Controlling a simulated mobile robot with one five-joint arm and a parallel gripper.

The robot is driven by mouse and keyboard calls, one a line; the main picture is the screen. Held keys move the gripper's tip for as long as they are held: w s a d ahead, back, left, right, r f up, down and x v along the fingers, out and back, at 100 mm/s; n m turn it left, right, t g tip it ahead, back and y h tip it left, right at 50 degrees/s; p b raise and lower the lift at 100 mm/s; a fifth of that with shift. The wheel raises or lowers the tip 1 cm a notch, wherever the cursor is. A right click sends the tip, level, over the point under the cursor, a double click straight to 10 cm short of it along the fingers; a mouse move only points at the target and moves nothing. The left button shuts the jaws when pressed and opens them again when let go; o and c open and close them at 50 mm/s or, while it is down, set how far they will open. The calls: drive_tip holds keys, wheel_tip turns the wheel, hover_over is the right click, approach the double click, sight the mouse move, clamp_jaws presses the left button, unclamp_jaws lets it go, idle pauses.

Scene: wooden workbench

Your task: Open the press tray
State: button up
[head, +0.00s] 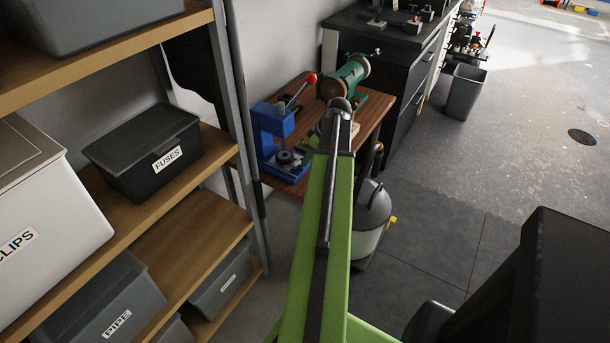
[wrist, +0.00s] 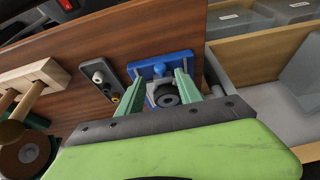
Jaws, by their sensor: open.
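A blue press (head: 272,138) stands on the small brown workbench (head: 378,112) in the head view, left of my green arm, with a lever ending in a red knob. In the wrist view the blue press (wrist: 163,63) appears ahead, with a dark round part (wrist: 167,98) at its middle. I cannot clearly make out its tray as a separate part. My gripper (wrist: 160,77) is open, its two green fingers apart and pointing toward the press, with nothing held between them. Whether the fingers touch the press is unclear. In the head view the gripper is hidden behind my arm.
A grey block with knobs (wrist: 101,80) lies left of the press in the wrist view. A green machine (head: 345,78) stands behind the press. A shelf with bins, including a dark FUSES box (head: 145,150), stands close at the left. A vacuum-like canister (head: 372,215) stands by the bench.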

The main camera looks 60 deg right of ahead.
drive_tip(key=b+x, duration=0.3)
drive_tip(key=x, duration=0.2)
drive_tip(key=shift+f+b, duration=0.4)
drive_tip(key=shift+w+r, duration=0.1)
drive_tip(key=shift+c, duration=0.2)
clamp_jaws()
idle(0.6)
drive_tip(key=shift+a, duration=0.1)
